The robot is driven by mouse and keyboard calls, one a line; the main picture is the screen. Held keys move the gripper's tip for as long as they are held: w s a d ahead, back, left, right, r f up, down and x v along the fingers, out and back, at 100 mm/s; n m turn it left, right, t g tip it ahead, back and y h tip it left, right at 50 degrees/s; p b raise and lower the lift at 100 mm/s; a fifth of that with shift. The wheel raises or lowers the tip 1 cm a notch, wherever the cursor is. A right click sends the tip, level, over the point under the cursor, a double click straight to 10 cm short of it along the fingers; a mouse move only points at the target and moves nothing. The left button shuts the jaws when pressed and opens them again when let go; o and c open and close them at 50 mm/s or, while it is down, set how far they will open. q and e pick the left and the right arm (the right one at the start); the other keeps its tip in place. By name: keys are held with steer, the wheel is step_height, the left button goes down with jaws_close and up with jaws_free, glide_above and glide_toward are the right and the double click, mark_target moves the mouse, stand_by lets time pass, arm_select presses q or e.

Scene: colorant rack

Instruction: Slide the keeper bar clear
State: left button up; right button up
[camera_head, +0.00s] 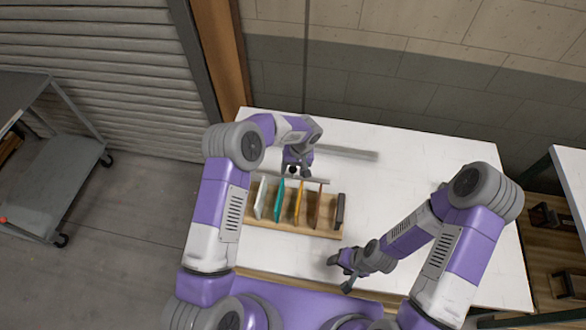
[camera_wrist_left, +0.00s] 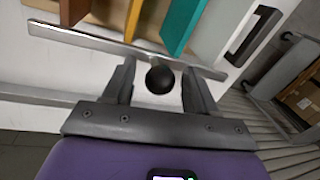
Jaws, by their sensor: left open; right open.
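A thin grey keeper bar (camera_head: 318,181) runs along the far side of the wooden rack (camera_head: 285,226); it also shows in the left wrist view (camera_wrist_left: 95,42). A round black knob (camera_wrist_left: 160,79) is on the bar's near side in that view. My left gripper (camera_head: 297,172) is open at the bar. In the left wrist view its two fingers stand on either side of the knob, with gaps visible. The rack holds several upright panels, including a teal one (camera_head: 279,200) and an orange one (camera_head: 299,203). My right gripper (camera_head: 341,272) is open and empty near the table's front edge.
A long grey strip (camera_head: 348,153) lies on the white table (camera_head: 395,165) beyond the rack. The table right of the rack is clear. A grey cart (camera_head: 75,150) stands at the left, and shelving (camera_head: 570,180) stands at the right.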

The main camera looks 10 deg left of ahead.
mark_target(294, 168)
arm_select(q)
steer(key=r, duration=0.3)
steer(key=d+r+b, duration=0.1)
steer(key=r, duration=0.3)
steer(key=shift+w+d, duration=0.15)
steer(key=shift+d, duration=0.05)
arm_select(e)
steer(key=shift+f, duration=0.55)
arm_select(q)
steer(key=shift+f+b, duration=0.2)
steer(key=shift+b, duration=0.15)
arm_select(e)
steer(key=shift+f, duration=0.35)
steer(key=shift+s+d+f, duration=0.15)
arm_select(q)
steer(key=shift+a+f+p, duration=0.1)
steer(key=shift+a+f, duration=0.15)
steer(key=shift+f, duration=0.95)
steer(key=shift+a+f+p, duration=0.1)
steer(key=shift+a+f, duration=0.15)
steer(key=shift+f, duration=0.9)
steer(key=shift+a+f+p, duration=0.1)
steer(key=shift+a+f, duration=0.15)
steer(key=shift+f, duration=0.95)
arm_select(e)
steer(key=shift+r, duration=0.45)
arm_select(q)
jaws_close()
